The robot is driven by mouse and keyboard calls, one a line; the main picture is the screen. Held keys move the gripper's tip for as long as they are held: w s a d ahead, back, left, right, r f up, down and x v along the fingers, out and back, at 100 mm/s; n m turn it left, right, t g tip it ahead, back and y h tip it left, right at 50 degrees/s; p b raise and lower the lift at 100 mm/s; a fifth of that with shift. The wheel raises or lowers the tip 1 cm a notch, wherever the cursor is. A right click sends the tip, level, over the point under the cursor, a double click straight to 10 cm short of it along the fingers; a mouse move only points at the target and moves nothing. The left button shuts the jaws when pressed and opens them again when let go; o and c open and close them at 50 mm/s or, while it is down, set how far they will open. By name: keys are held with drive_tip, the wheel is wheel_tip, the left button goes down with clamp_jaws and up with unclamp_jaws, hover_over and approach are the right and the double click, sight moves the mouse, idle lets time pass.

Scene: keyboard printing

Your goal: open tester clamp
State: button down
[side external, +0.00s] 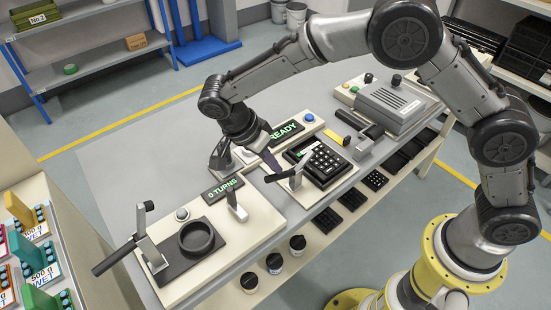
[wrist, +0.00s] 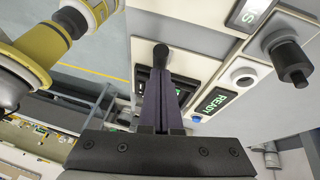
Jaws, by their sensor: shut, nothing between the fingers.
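The tester has a lit READY display (side external: 286,131) and a black keypad unit (side external: 322,163) lying in its dark bed. The tester clamp (side external: 296,180) stands at the bed's near left corner, with a black grip at the end of its lever. My gripper (side external: 277,167) points down beside this grip, its dark fingers closed together and empty. In the wrist view the fingertips (wrist: 158,72) lie just below a round black grip end (wrist: 160,54); I cannot tell whether they touch. The fingers hide part of the keypad there. The READY display (wrist: 215,100) is to the right.
Left of the tester is a station with a 0 TURNS display (side external: 223,188), a round black cup (side external: 197,237) and a long lever (side external: 116,257). A grey box machine (side external: 390,106) stands to the right. Several keypads lie on the shelf below the bench's front edge.

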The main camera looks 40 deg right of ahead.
drive_tip(key=shift+a+f+h, duration=0.45)
drive_tip(key=shift+f+h, duration=0.2)
drive_tip(key=shift+f, duration=0.1)
drive_tip(key=shift+a+f+h, duration=0.4)
drive_tip(key=shift+f+h, duration=0.3)
drive_tip(key=shift+f, duration=0.1)
drive_tip(key=shift+a+f+h, duration=0.45)
drive_tip(key=shift+f+h, duration=0.2)
drive_tip(key=shift+f, duration=0.1)
drive_tip(key=shift+s+f, duration=0.1)
drive_tip(key=shift+f, duration=0.1)
